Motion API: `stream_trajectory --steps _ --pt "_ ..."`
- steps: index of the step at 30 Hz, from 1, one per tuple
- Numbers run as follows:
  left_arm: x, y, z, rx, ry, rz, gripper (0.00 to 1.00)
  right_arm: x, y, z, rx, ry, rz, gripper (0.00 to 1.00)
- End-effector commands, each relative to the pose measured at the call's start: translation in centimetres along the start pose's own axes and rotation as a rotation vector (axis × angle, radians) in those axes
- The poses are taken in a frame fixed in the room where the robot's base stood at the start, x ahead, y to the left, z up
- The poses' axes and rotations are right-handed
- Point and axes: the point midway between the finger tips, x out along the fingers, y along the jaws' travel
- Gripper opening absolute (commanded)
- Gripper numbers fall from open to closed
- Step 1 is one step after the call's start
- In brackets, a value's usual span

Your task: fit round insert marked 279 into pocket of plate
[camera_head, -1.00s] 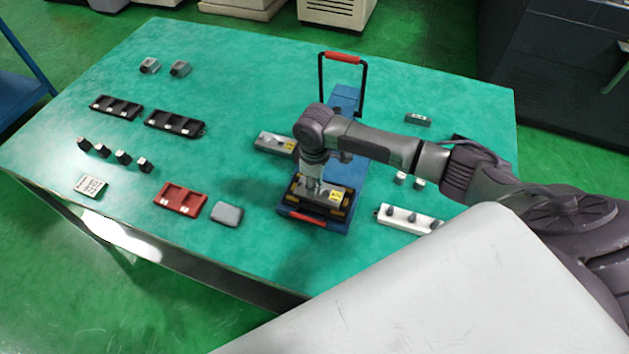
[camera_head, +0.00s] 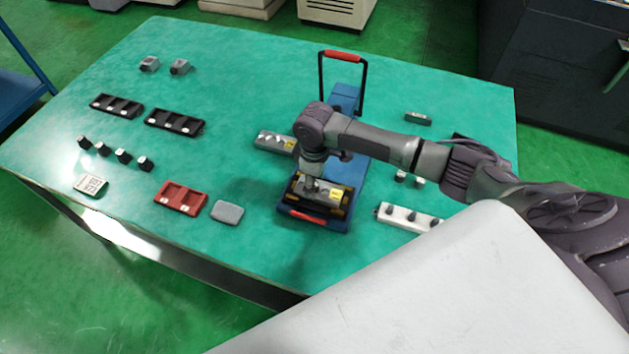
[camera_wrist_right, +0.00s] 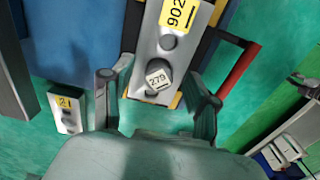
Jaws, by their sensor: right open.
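The grey plate with a yellow label (camera_head: 336,195) lies on a black and yellow holder on a blue base; its label reads 902 in the right wrist view (camera_wrist_right: 180,12). The round insert marked 279 (camera_wrist_right: 158,77) stands at the near pocket of the plate and looks slightly tilted; its lower part is hidden, so I cannot tell how deep it sits. A second round pocket or plug (camera_wrist_right: 168,42) shows beside it. My right gripper (camera_wrist_right: 158,98) is open, its fingers apart on both sides of the insert. My left gripper is not in view.
A blue base with a red-gripped handle (camera_head: 342,56) stands behind. A second labelled plate (camera_head: 270,142) lies beside it. A white block with several knobs (camera_head: 408,216) is at right; a red tray (camera_head: 180,198) and grey box (camera_head: 227,212) are at left.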

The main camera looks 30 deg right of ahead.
Motion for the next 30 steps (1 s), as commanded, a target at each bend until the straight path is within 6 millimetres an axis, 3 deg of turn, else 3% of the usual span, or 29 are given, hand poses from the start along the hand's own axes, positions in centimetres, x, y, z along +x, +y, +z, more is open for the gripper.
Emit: stream_trajectory --steps 15,21,30 --pt "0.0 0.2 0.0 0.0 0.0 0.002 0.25 -9.7 0.1 -0.1 0.0 0.004 0.002 0.59" --pt "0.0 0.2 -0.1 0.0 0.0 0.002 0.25 -11.4 0.1 0.0 0.0 0.001 0.002 0.59" --pt "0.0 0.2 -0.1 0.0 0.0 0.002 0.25 -11.6 0.0 0.0 0.0 0.001 0.001 0.59"
